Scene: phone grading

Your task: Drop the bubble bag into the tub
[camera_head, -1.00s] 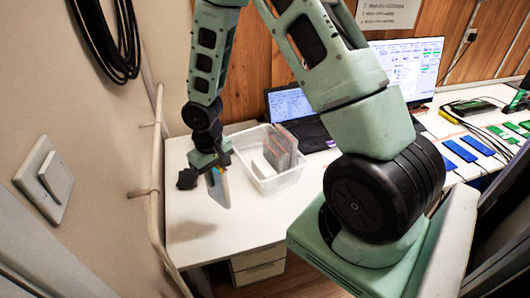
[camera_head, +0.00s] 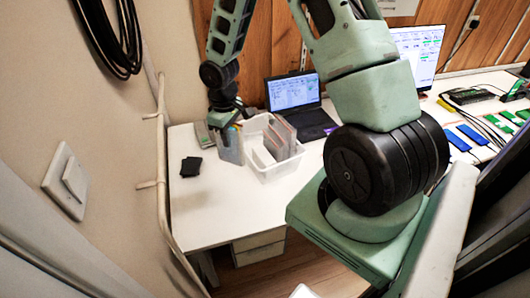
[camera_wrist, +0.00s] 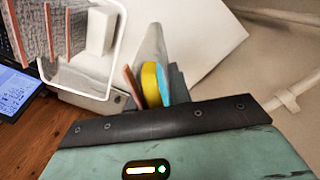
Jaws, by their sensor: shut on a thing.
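My gripper (camera_head: 226,120) is shut on a greyish, translucent bubble bag (camera_head: 232,150), which hangs down from the jaws. In the wrist view, the bag (camera_wrist: 152,42) stands out beyond the gripper's yellow and blue finger parts (camera_wrist: 153,84). The white see-through tub (camera_head: 282,173) stands on the table just right of the bag. In the wrist view, the tub's rim (camera_wrist: 118,52) is left of the bag, and the bag appears beside it, outside the opening. The tub holds several upright bags with pinkish edges (camera_wrist: 50,28) and a white block (camera_wrist: 101,30). The bag's gripped end is partly hidden.
A black object (camera_head: 190,166) lies on the white table (camera_head: 215,205) left of the bag. A grey device (camera_head: 203,133) sits behind it. An open laptop (camera_head: 312,122) stands behind and right of the tub. The table's front left is clear.

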